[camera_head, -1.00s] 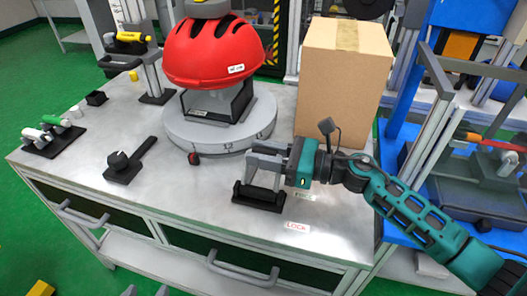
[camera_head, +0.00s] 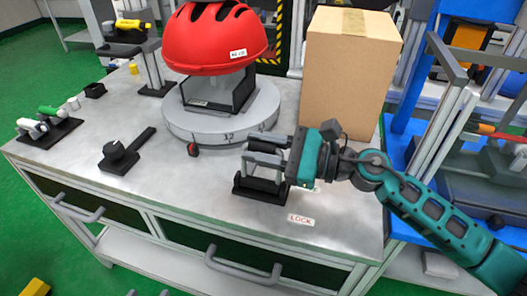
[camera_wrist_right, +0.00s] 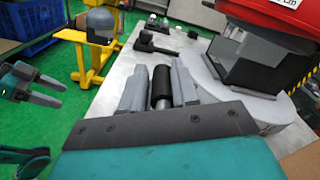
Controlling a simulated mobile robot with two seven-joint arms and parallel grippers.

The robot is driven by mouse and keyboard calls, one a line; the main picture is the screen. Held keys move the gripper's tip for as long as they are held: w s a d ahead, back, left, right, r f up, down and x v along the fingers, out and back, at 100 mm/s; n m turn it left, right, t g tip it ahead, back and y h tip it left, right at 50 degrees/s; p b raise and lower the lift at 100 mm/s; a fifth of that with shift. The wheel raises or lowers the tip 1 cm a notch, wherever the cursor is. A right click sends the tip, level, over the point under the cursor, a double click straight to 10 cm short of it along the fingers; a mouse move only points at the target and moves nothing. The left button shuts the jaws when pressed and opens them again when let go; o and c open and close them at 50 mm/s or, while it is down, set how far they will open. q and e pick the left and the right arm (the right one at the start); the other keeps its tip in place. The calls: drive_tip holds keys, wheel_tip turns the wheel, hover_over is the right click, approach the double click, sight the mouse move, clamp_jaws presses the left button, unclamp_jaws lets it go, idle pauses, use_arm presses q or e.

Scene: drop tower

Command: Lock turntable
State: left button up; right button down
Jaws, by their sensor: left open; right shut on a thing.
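The turntable (camera_head: 205,129) is a round grey disc on the bench, carrying a black stand and a red helmet (camera_head: 215,42). In front of it is a lock lever with a black base (camera_head: 262,190); its black grip (camera_wrist_right: 163,87) shows in the right wrist view. My right gripper (camera_head: 266,158) is shut on this grip, one finger on each side, and partly hides the lever. A LOCK label (camera_head: 301,220) lies in front of the base. My left gripper (camera_wrist_right: 45,92) is open and empty, off the bench; its tips barely show at the head view's bottom edge.
A cardboard box (camera_head: 345,75) stands right of the turntable. A black knob fixture (camera_head: 118,155) and a rack with green and white items (camera_head: 48,130) lie at left. The bench front between them and the lever is clear.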

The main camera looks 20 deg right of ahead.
drive_tip(key=shift+s+a+r+n+b, duration=0.15)
drive_tip(key=shift+s+n+b, duration=0.2)
drive_tip(key=shift+n, duration=0.2)
drive_tip(key=shift+s+a+f+n+b, duration=0.1)
drive_tip(key=shift+s+a+n+b, duration=0.1)
drive_tip(key=shift+n+b, duration=0.25)
drive_tip(key=shift+s+a+n+b, duration=0.35)
drive_tip(key=shift+s+n+b, duration=0.2)
drive_tip(key=shift+n, duration=0.45)
drive_tip(key=s+a, duration=0.1)
drive_tip(key=s+f+n+b, duration=0.1)
drive_tip(key=shift+s+a+f, duration=0.1)
drive_tip(key=shift+s+a, duration=0.2)
drive_tip(key=shift+a, duration=0.1)
drive_tip(key=shift+f, duration=0.15)
drive_tip(key=c, duration=1.2)
unclamp_jaws()
drive_tip(key=shift+o, duration=1.2)
